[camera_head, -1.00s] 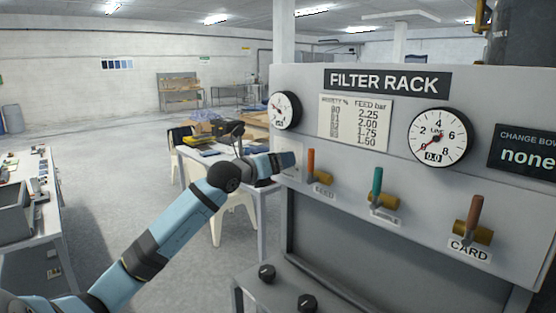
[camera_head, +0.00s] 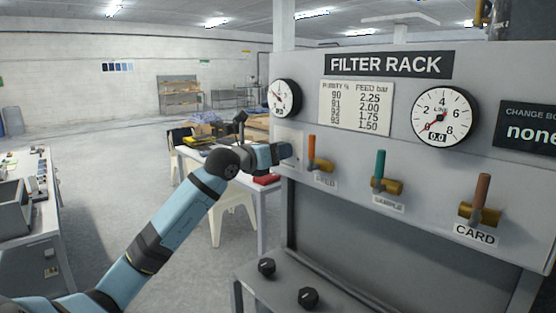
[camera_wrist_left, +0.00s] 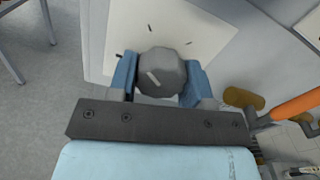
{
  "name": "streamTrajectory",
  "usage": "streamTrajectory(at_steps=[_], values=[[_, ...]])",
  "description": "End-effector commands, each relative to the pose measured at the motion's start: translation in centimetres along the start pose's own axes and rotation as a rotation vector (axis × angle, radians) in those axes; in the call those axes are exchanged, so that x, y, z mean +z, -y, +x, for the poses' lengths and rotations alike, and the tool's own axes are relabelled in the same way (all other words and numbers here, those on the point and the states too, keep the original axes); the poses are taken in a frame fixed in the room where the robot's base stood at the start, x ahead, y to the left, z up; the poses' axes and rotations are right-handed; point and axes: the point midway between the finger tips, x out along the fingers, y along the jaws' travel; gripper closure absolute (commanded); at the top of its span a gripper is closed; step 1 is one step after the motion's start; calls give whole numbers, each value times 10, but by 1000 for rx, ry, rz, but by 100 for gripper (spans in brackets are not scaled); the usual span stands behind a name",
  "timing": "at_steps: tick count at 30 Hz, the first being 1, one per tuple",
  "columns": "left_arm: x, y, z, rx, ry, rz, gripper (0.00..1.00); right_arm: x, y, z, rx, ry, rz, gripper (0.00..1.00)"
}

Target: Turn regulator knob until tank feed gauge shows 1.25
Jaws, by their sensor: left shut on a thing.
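The regulator knob (camera_wrist_left: 162,68) is a grey faceted knob with a white pointer line, on a pale plate with short black marks in the left wrist view. My left gripper (camera_wrist_left: 161,80) has one blue finger on each side of it and is shut on it. In the head view my left gripper (camera_head: 284,152) reaches the left end of the rack panel and hides the knob. The left gauge (camera_head: 284,98), a round white dial above it, is seen at a slant. Its needle points up and left; its readout is too small to read. My right gripper is out of view.
The orange-handled valve (camera_head: 312,152) stands just right of my left gripper; it also shows in the left wrist view (camera_wrist_left: 296,108). Green (camera_head: 380,165) and brown (camera_head: 482,190) handles follow. The line gauge (camera_head: 443,116) reads 0.0. A purity/feed chart (camera_head: 356,107) hangs between the gauges.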

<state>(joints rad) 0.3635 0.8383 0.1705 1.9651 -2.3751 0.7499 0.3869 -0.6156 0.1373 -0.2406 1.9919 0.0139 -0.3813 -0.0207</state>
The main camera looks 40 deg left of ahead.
Motion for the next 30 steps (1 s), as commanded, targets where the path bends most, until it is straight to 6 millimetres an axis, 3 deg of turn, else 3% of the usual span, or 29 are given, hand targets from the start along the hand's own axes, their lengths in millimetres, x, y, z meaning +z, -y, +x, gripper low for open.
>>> streamTrajectory(at_steps=[7, 8, 11, 22, 26, 30], values=[[0, 0, 0, 0, -3, 0, 78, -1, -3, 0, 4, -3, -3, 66], [0, 0, 0, 0, -3, 0, 50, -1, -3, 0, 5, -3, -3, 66], [0, 0, 0, 0, -3, 0, 29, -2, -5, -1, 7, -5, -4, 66], [-1, 0, -6, 0, -1, 0, 29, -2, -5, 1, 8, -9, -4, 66], [-4, -1, -24, 1, -2, 2, 29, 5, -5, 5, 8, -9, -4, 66], [-5, -1, -56, 1, -2, 2, 29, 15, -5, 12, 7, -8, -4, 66]])
